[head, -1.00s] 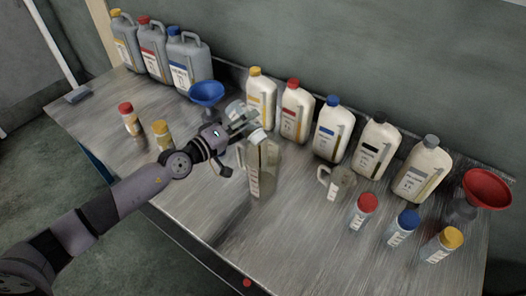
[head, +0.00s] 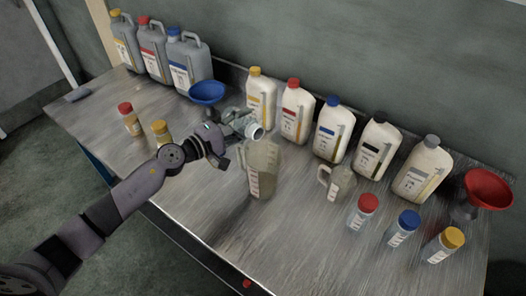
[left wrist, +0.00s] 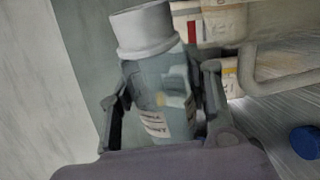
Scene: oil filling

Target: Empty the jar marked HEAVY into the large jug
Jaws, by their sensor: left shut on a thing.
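My left gripper (head: 232,128) is shut on a clear grey jar (head: 243,122), which also shows between the fingers in the left wrist view (left wrist: 160,95). The jar's label (left wrist: 155,125) is too blurred to read. The large jug is clear, stands upright on the bench and has a marked scale on its side. I cannot tell whether liquid is flowing. My right gripper is not in view.
A small jug (head: 337,182) stands right of the large one. Several cream bottles line the wall, including a blue-capped one (head: 332,130). Capped jars stand at left (head: 131,120) and front right (head: 403,230). Funnels are blue (head: 207,93) and red (head: 488,188). The front middle bench is clear.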

